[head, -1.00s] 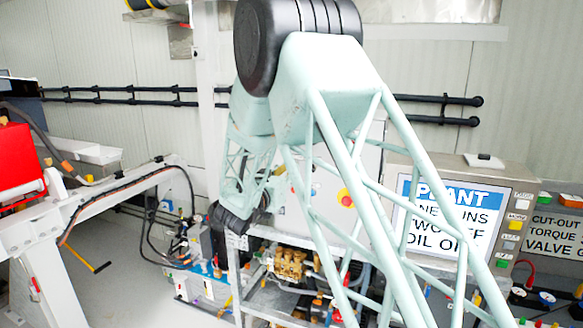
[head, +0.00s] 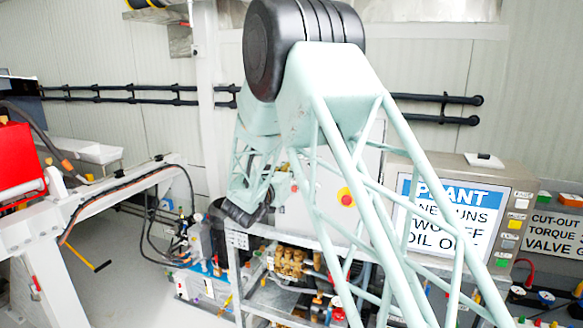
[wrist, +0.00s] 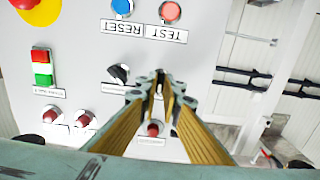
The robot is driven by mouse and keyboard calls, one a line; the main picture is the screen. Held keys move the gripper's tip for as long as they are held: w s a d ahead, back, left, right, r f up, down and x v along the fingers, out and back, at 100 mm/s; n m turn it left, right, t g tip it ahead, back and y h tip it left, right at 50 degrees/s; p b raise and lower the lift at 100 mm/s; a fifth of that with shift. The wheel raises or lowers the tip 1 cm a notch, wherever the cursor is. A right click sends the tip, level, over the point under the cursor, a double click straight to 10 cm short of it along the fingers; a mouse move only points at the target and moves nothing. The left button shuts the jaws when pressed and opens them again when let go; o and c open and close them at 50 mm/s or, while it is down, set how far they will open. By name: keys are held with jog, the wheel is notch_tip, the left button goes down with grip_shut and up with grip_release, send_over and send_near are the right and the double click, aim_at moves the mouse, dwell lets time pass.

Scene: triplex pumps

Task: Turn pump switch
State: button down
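In the wrist view the grey control panel (wrist: 75,110) appears upside down. A black rotary switch (wrist: 118,73) with a white label is on it, just left of my fingertips. I cannot read its label. My gripper (wrist: 159,86) points at the panel with its fingertips close together and nothing visible held between them. A small dark red knob (wrist: 153,128) shows between the finger bodies. Two more dark red knobs (wrist: 84,120) (wrist: 53,115) sit at lower left. In the head view the panel (head: 372,165) is partly hidden behind my arm, and my gripper is not clearly visible.
Blue (wrist: 122,7) and red (wrist: 170,11) buttons labelled RESET and TEST, a red-green indicator (wrist: 42,67) and a red emergency button on yellow (wrist: 30,8) share the panel. Pump machinery (head: 290,264) stands below in a metal frame. A sign box (head: 455,215) is at right.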

jog(key=shift+n, duration=0.4)
jog(key=shift+w+a+n+p, duration=0.1)
jog(key=shift+n+p, duration=0.95)
jog(key=shift+n, duration=0.95)
jog(key=shift+a+n+p, duration=0.1)
jog(key=shift+n+p, duration=0.9)
jog(key=shift+n, duration=1)
jog(key=c, duration=2.8)
grip_release()
jog(key=shift+v, duration=6)
